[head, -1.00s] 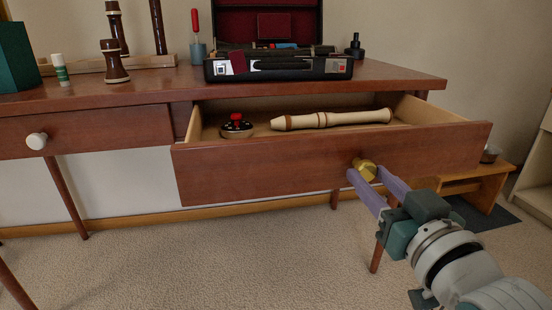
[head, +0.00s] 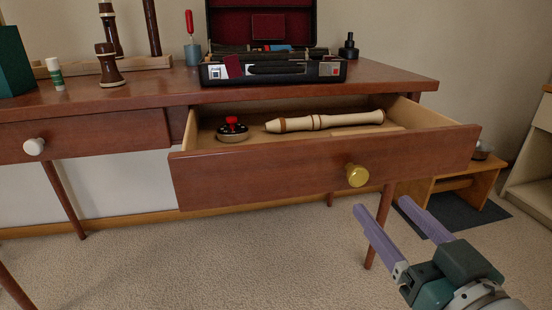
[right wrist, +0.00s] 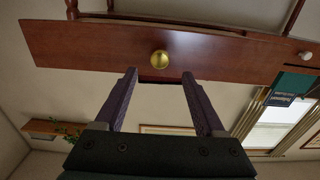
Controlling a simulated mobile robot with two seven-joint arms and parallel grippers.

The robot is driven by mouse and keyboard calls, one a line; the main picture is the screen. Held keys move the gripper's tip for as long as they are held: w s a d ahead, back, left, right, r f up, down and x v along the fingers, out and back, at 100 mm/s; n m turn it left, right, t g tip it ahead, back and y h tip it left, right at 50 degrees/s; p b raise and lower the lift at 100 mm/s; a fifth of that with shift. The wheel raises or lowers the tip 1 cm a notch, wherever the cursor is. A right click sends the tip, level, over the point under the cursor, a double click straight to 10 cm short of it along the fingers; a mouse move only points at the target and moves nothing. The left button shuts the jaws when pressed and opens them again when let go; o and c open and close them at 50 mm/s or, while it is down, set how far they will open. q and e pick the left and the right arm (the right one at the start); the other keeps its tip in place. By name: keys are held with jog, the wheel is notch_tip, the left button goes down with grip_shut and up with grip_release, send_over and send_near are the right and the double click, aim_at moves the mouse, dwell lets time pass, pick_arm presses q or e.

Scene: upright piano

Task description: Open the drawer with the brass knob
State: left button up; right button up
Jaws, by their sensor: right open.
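The drawer with the brass knob (head: 320,170) is pulled out from the desk, its inside showing. Its brass knob (head: 357,175) is bare on the front and also shows in the right wrist view (right wrist: 159,59). A cream recorder-like piece (head: 325,121) and a round black item with a red top (head: 232,129) lie in the drawer. My right gripper (head: 388,208) is open and empty, below and to the right of the knob, apart from it. In the right wrist view its fingers (right wrist: 160,75) are spread with the knob beyond them. My left gripper is not in view.
Another drawer with a white knob (head: 33,146) is shut at the left. The desk top (head: 150,90) holds an open black case (head: 270,70) and several turned wooden pieces. A small wooden stool (head: 465,180) stands at the right. The carpet in front is clear.

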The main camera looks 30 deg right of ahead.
jog(key=v, duration=0.3)
jog(key=shift+s, duration=0.1)
dwell(0.3)
notch_tip(320, 180, up, 18)
jog(key=a+n+g+y+p, duration=0.25)
jog(key=g+p, duration=0.35)
jog(key=p, duration=1.5)
jog(key=s+a+r+n+g+y+p, duration=0.1)
jog(key=s+a+r+g+p, duration=0.2)
jog(key=r+p, duration=0.55)
jog(key=s+a+r+n+g+p, duration=0.1)
jog(key=s+r+g+p, duration=0.1)
jog(key=s+r+p, duration=0.5)
jog(key=s+a+r+g+y+p, duration=0.1)
jog(key=a+r+g+p, duration=0.15)
jog(key=r+p, duration=0.7)
notch_tip(320, 180, up, 32)
jog(key=p, duration=3.3)
jog(key=shift+d+r, duration=0.2)
jog(key=shift+d, duration=0.05)
